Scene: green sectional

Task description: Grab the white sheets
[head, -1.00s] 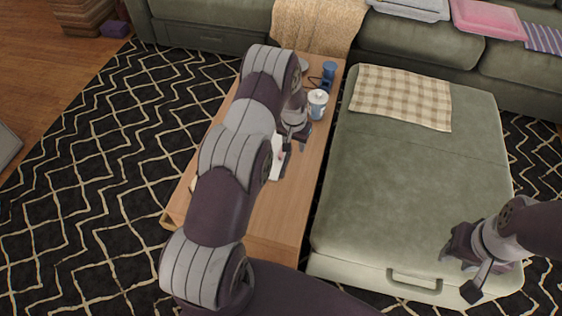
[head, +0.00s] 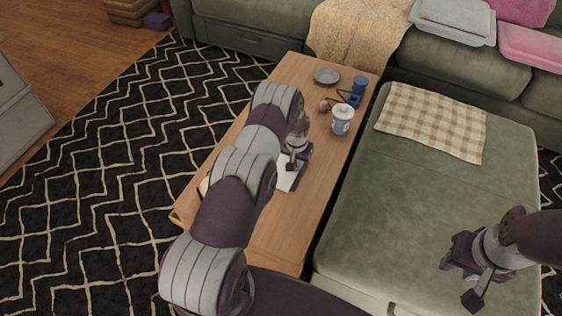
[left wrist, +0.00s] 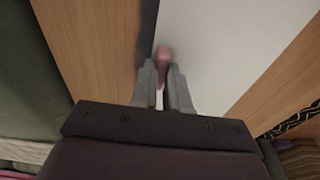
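The white sheets (head: 286,177) lie on the wooden coffee table, partly hidden by my left arm and gripper. In the left wrist view the white surface (left wrist: 235,50) fills the upper right. My left gripper (head: 297,165) is low over the sheets. In the left wrist view its fingers (left wrist: 163,85) are a small gap apart, with a small pinkish thing (left wrist: 162,53) at the tips. I cannot tell whether that thing is held or lies beyond them. My right gripper (head: 464,279) is open and empty above the green ottoman.
The coffee table (head: 277,222) also carries a grey dish (head: 327,75), a blue cup (head: 358,88), a white-lidded jar (head: 342,122) and a small pink item (head: 324,106). The ottoman (head: 420,200) with a checked cloth (head: 432,118) stands close on the right. Patterned rug (head: 110,180) lies left.

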